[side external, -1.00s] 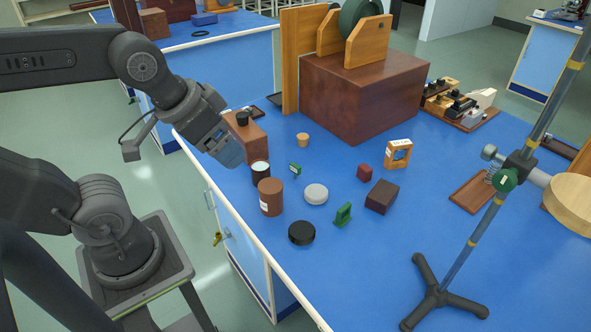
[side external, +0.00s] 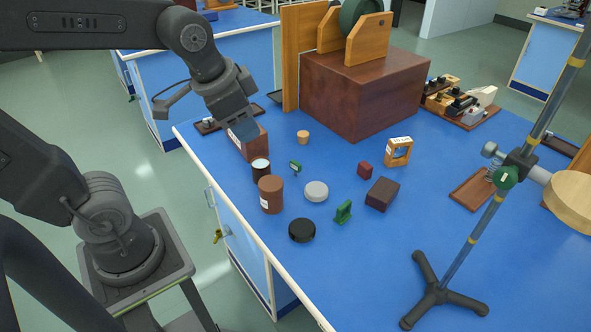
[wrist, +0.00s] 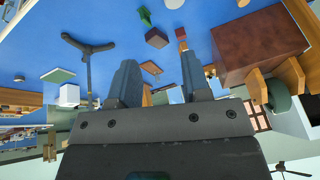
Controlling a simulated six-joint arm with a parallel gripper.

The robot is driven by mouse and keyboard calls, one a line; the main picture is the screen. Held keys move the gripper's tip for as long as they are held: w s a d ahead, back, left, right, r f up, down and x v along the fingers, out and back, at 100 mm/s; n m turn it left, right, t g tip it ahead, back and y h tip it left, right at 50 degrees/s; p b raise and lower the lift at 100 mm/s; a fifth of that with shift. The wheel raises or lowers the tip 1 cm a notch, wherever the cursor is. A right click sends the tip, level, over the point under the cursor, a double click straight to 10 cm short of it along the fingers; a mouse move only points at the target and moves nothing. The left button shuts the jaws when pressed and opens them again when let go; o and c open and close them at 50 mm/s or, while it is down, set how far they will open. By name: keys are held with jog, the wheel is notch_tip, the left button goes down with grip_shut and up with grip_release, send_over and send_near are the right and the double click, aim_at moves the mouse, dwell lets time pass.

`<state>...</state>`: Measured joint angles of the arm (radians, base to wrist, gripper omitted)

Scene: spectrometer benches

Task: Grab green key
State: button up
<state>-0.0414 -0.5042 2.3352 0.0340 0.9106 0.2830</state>
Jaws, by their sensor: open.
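Two small green things lie on the blue bench, and I cannot tell for sure which is the key. One is an upright green piece (side external: 343,212) beside the dark brown block, which also shows in the wrist view (wrist: 145,17) at the top. The other is a small green block with a pale face (side external: 295,166), nearer my gripper. My gripper (side external: 243,130) is above the bench's left part, in front of a reddish-brown box, apart from both green things. In the wrist view its two fingers (wrist: 158,75) are spread with nothing between them.
Around the green things stand a brown jar (side external: 271,195), a dark jar (side external: 260,170), a grey-white disc (side external: 316,191), a black disc (side external: 302,230), a dark brown block (side external: 382,194) and a red block (side external: 365,170). A stand (side external: 437,297) is at the right. Bare bench lies between them.

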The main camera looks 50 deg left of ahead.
jog(key=w+a+f+m+g, duration=0.1)
jog(key=w+a+f+m, duration=0.15)
jog(key=w, duration=0.35)
jog(key=w+a+f+m+g, duration=0.1)
jog(key=w+a+f+m, duration=0.1)
jog(key=w+m, duration=0.3)
jog(key=m+g+y, duration=0.1)
jog(key=m+g, duration=0.2)
jog(key=m, duration=0.3)
send_near(296, 162)
jog(key=shift+n, duration=0.25)
jog(key=f, duration=0.4)
jog(key=a+f, duration=0.1)
jog(key=f, duration=0.1)
jog(key=shift+s+f, duration=0.3)
jog(key=shift+a+f, duration=0.2)
jog(key=shift+f, duration=2.45)
jog(key=shift+c, duration=0.3)
grip_shut()
